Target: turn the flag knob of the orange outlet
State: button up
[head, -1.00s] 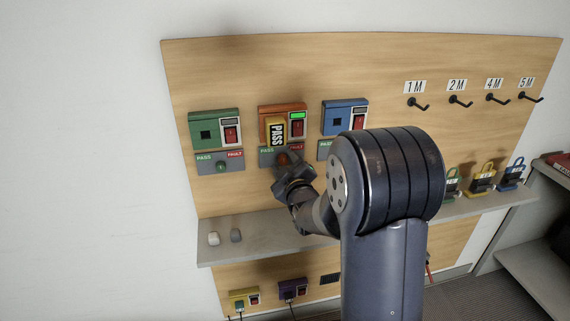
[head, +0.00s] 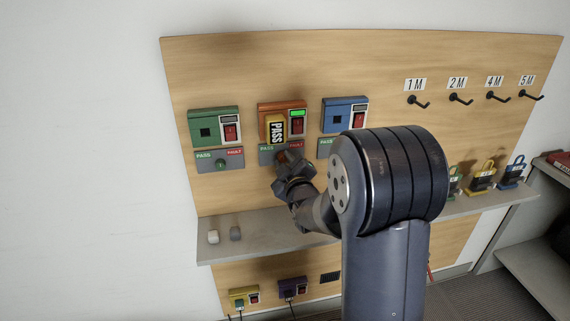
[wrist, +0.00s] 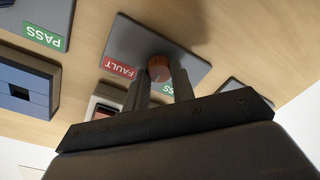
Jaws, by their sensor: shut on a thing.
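The orange outlet (head: 270,107) is on the wooden board in the head view, with a lit green display, a red switch and a yellow-framed black PASS tag (head: 277,129) on its front. Below it is its grey plate (head: 266,155), marked PASS and FAULT. The orange flag knob (wrist: 158,68) shows on that plate in the wrist view, between my fingertips. My gripper (wrist: 161,82) is shut on the knob. In the head view my gripper (head: 287,163) covers most of the plate and knob. I cannot tell which label the knob points to.
A green outlet (head: 205,115) is to the left, a blue outlet (head: 345,104) to the right. A shelf (head: 265,240) runs below, with two small blocks at its left and padlocks at its right. Hooks (head: 415,102) are at the upper right.

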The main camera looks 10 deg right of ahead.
jog(key=shift+f+b, duration=0.2)
jog(key=shift+b, duration=0.2)
jog(key=n+b, duration=0.8)
jog(key=b, duration=0.4)
jog(key=shift+r+n+g, duration=0.15)
jog(key=shift+n+g, duration=0.15)
jog(key=o, duration=1)
